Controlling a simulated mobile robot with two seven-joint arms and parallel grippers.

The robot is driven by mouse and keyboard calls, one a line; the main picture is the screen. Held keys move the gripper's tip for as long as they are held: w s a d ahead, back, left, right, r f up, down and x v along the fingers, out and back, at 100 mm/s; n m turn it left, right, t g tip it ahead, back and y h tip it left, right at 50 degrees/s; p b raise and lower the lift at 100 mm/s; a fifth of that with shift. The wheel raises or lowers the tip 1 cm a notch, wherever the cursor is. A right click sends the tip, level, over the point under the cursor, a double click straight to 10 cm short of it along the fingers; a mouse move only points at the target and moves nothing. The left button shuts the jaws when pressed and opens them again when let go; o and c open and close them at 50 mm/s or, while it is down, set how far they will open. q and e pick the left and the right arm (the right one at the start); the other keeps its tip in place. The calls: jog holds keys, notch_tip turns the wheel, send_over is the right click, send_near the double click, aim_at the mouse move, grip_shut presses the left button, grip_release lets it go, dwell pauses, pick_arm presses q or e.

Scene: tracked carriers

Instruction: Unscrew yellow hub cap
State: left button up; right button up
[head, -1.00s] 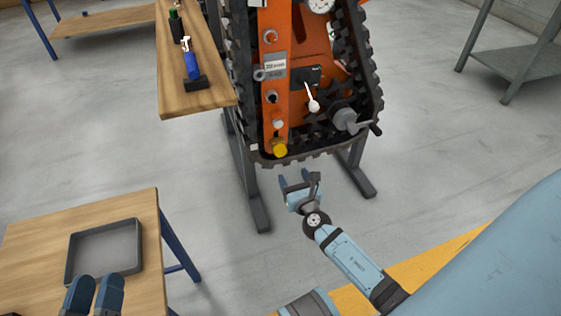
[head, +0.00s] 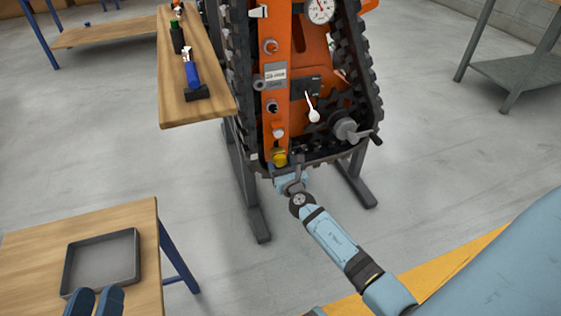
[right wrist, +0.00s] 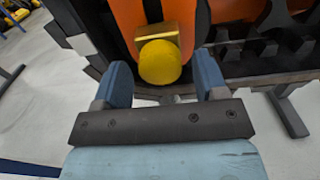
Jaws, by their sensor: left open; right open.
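The yellow hub cap (head: 280,158) sits at the lower end of the orange frame (head: 277,95) of the tracked carrier. In the right wrist view the hub cap (right wrist: 160,62) has a round front and a squarish golden part behind it. My right gripper (head: 287,172) is just below and in front of the cap. In the right wrist view its blue fingers (right wrist: 165,80) are open, one on each side of the cap, with gaps showing. My left gripper (head: 95,300) is open at the lower left, over the near table; its fingertips show and it is empty.
A grey tray (head: 103,262) lies on the near wooden table (head: 30,250). A wooden shelf (head: 195,112) with a blue bottle (head: 192,74) stands left of the carrier. A white-knobbed lever (head: 313,113) and a grey crank (head: 348,130) stick out right of the cap. Black track surrounds the frame.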

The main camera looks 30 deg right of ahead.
jog(key=c, duration=0.7)
jog(key=shift+r, duration=0.1)
jog(key=shift+c, duration=0.3)
pick_arm(q)
notch_tip(320, 180, up, 5)
jog(key=t+p, duration=0.2)
jog(key=p, duration=0.2)
pick_arm(e)
jog(key=n, duration=0.5)
jog(key=shift+r, duration=0.25)
jog(key=n+p, duration=0.1)
jog(key=n, duration=0.1)
jog(key=n+p, duration=0.2)
jog(key=shift+f+n, duration=0.2)
jog(key=shift+n, duration=0.1)
jog(key=shift+f, duration=0.15)
pick_arm(q)
notch_tip(320, 180, down, 6)
jog(key=a+g+y, duration=0.2)
jog(key=shift+a+n+g, duration=0.3)
jog(key=shift+g, duration=0.1)
jog(key=shift+s, duration=0.1)
